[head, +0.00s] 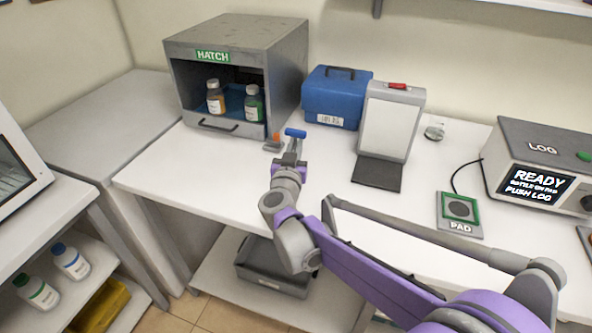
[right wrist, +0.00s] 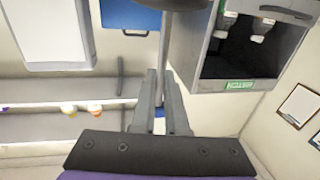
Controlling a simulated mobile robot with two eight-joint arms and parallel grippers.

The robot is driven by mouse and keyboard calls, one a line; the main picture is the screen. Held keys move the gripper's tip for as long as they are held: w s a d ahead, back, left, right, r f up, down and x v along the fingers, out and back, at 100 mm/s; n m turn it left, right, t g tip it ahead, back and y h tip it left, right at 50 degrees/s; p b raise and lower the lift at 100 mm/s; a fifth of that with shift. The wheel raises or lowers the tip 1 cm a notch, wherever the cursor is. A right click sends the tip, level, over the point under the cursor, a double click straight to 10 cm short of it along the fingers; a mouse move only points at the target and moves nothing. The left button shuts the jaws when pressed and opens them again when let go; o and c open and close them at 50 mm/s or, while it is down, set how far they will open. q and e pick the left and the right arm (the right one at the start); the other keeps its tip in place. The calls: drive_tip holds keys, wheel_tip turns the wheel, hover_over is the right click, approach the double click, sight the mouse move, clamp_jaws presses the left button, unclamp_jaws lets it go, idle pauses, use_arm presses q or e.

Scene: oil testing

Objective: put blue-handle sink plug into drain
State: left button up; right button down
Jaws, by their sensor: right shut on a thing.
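My right gripper (head: 291,158) is shut on the blue-handle sink plug (head: 296,133), above the white bench near the hatch box. The blue handle shows at the fingertips in the head view, and a bit of blue shows between the fingers in the right wrist view (right wrist: 159,112). A dark grey round part at the top edge of the wrist view looks like the plug's lower part. An orange-topped piece with a grey base (head: 275,141) stands on the bench just left of the blue handle. I cannot make out a drain. My left gripper is not in view.
The grey hatch box (head: 290,80) holds two bottles, close behind left. A blue case (head: 335,95) and a white panel with a dark base (head: 390,125) stand to the right. Farther right are a pad (head: 460,225) and a log device (head: 540,150). The bench's front left is clear.

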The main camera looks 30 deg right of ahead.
drive_tip(key=shift+f+b, duration=0.3)
drive_tip(key=shift+f, duration=2.65)
drive_tip(key=shift+f, duration=0.2)
drive_tip(key=c, duration=0.9)
unclamp_jaws()
drive_tip(key=shift+c, duration=0.2)
drive_tip(key=shift+r, duration=0.1)
